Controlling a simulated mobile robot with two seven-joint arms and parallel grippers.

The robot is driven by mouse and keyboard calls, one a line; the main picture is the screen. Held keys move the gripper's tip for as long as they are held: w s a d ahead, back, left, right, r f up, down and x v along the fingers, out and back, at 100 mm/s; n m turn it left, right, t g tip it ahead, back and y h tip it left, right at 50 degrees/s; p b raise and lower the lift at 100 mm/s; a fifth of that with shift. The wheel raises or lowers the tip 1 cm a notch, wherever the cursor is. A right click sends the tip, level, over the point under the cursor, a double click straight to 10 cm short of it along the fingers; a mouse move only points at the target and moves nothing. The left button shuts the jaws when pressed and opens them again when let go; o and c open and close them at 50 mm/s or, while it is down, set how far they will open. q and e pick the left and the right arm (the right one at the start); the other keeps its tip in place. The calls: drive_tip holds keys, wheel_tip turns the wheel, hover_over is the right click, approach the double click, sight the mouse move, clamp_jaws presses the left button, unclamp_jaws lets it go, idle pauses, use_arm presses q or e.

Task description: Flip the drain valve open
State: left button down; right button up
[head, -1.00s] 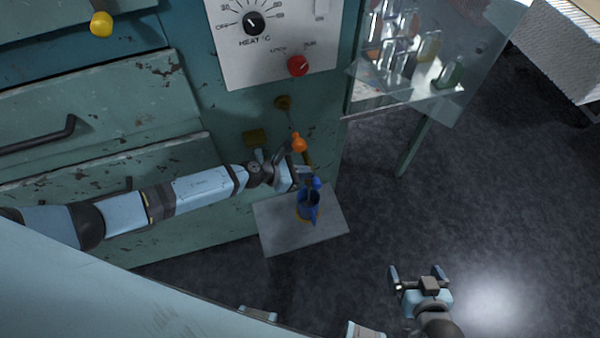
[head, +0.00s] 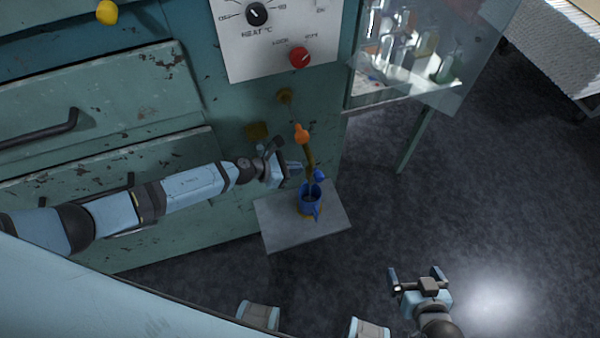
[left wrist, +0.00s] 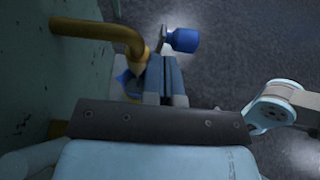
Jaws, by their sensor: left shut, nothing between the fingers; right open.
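The drain valve shows as a blue knob (head: 319,175) on the lower end of a bent brass pipe (head: 309,156). In the left wrist view the blue knob (left wrist: 183,40) sticks out to the right of the pipe (left wrist: 100,32) on a short metal stem. My left gripper (head: 299,168) is shut and empty, just left of the pipe and knob; its fingers (left wrist: 162,78) lie below the knob in the wrist view. Whether they touch the valve I cannot tell. My right gripper (head: 416,272) is open and empty, low over the floor at right.
A blue mug (head: 310,205) stands beneath the pipe on a grey plate (head: 275,225). A panel (head: 275,40) with a red knob (head: 300,57) is above. A glassware shelf (head: 395,90) is at upper right. Floor is clear at right.

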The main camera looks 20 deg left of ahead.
use_arm(q)
drive_tip(key=s+a+r, duration=0.4)
drive_tip(key=a+r, duration=0.2)
drive_tip(key=r, duration=0.1)
drive_tip(key=shift+s+a+p, duration=0.2)
drive_tip(key=shift+p, duration=0.25)
use_arm(e)
drive_tip(key=shift+s+r, duration=0.3)
drive_tip(key=shift+a+f, duration=0.1)
drive_tip(key=shift+f, duration=0.1)
use_arm(q)
drive_tip(key=s+d+r+n+t+y+p, duration=0.1)
drive_tip(key=s+d+r+n+t+p, duration=0.2)
drive_tip(key=n, duration=0.8)
drive_tip(key=s+d+r+n+t+y, duration=0.1)
drive_tip(key=s+d+r+n+t, duration=0.2)
drive_tip(key=n, duration=0.8)
drive_tip(key=s+a+f+n+g+y+p, duration=0.1)
drive_tip(key=s+a+n+y, duration=0.1)
drive_tip(key=s+n, duration=0.4)
drive_tip(key=s+a+f+n+g+y+p, duration=0.1)
drive_tip(key=s+n, duration=0.6)
drive_tip(key=n, duration=0.9)
drive_tip(key=a+f+y, duration=0.1)
drive_tip(key=y, duration=0.1)
drive_tip(key=shift+y, duration=0.3)
use_arm(e)
drive_tip(key=r, duration=0.5)
drive_tip(key=shift+d+r, duration=0.1)
drive_tip(key=shift+d, duration=0.1)
